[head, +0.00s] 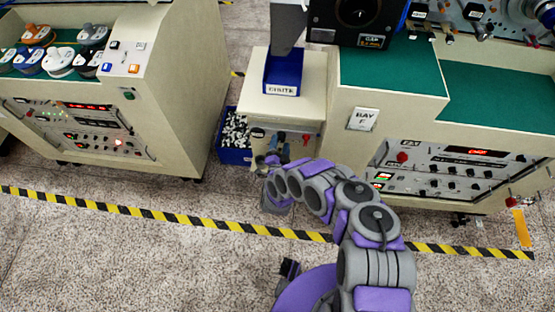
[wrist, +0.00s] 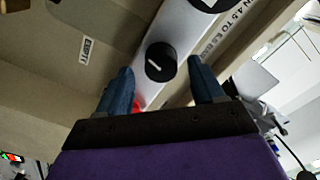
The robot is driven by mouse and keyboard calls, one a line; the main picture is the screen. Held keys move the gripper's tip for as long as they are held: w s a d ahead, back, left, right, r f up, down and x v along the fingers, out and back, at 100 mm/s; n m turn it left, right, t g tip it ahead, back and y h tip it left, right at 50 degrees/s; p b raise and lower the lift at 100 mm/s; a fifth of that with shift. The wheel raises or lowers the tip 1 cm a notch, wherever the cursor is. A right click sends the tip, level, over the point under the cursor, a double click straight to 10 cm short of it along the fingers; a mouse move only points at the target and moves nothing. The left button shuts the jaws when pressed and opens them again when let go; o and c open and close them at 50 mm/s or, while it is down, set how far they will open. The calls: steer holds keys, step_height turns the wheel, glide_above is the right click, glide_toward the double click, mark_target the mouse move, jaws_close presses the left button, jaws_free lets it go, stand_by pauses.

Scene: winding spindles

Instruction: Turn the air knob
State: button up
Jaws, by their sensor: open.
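In the wrist view a round black knob (wrist: 161,61) with a white pointer mark sits on a pale grey strip, taken to be the air knob. My gripper (wrist: 160,78) is open, with one blue finger on each side of the knob's near side. The fingers look apart from the knob, with nothing held. A bit of red shows beside the left finger. In the head view my gripper (head: 267,163) is at the lower front of the narrow cream cabinet (head: 257,106). The knob cannot be made out clearly there, among small controls partly hidden by my arm.
A blue bin of pale parts (head: 236,137) stands on the floor left of the cabinet. A blue tray (head: 283,75) sits on top. A control panel (head: 440,165) is at right, another bench (head: 100,115) at left. Striped floor tape (head: 180,218) crosses clear floor.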

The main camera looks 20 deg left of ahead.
steer(key=v, duration=1.6)
steer(key=shift+s+d, duration=0.2)
steer(key=shift+s, duration=0.1)
